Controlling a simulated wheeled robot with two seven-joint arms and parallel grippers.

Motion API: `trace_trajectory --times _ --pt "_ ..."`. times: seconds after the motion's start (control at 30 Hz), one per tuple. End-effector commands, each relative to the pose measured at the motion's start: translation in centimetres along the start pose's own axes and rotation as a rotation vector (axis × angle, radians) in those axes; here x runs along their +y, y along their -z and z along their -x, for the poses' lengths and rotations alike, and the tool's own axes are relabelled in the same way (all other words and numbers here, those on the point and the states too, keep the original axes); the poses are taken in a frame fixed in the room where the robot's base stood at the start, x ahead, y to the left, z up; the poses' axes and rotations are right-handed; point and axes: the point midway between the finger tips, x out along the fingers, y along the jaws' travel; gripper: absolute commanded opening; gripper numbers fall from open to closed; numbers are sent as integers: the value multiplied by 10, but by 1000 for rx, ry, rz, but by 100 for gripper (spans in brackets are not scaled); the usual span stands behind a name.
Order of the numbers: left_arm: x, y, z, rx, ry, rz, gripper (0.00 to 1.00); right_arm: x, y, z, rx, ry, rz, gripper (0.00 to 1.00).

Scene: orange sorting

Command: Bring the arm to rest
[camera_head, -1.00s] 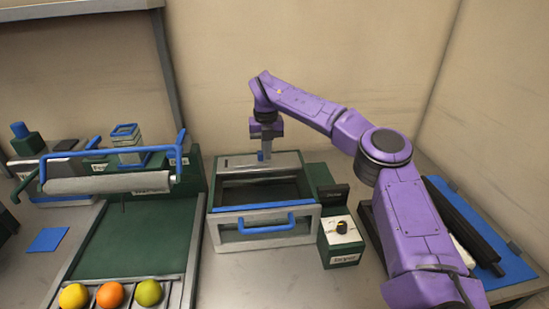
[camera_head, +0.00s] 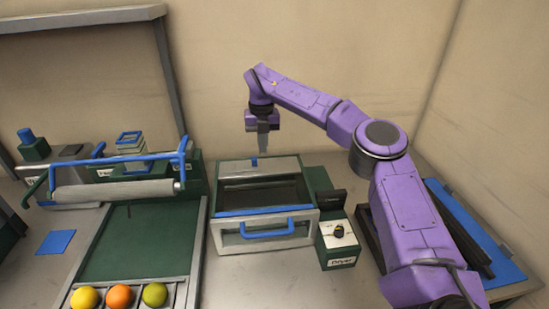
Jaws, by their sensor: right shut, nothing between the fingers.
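My right arm reaches in from the right in the head view. Its right gripper (camera_head: 263,148) points down above the back of the dryer box (camera_head: 268,226), a grey and green box with a blue front handle. The gripper is shut and empty. Its fingertips are just above a small blue knob (camera_head: 254,162) on the box's back edge, and I cannot tell whether they touch it. The box is open at the top and its inside is dark. My left gripper is not in view.
Yellow (camera_head: 85,297), orange (camera_head: 119,296) and green (camera_head: 154,294) fruits sit in a slotted rack at front left. A roller frame with a blue bar (camera_head: 118,159) stands behind. The dryer control box (camera_head: 338,240) is right of the dryer. Walls close the back and right.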

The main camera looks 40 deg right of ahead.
Motion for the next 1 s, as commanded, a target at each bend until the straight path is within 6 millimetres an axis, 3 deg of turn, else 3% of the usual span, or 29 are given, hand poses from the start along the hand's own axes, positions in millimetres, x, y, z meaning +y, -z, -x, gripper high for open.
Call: trace_trajectory --times 0.23,0.77,1.0 --pt "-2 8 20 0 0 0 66 -3 0 26 0 -1 -1 0" --pt "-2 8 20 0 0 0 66 -4 0 26 0 -1 0 0" --pt "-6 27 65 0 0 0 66 -4 0 75 0 -1 0 0"
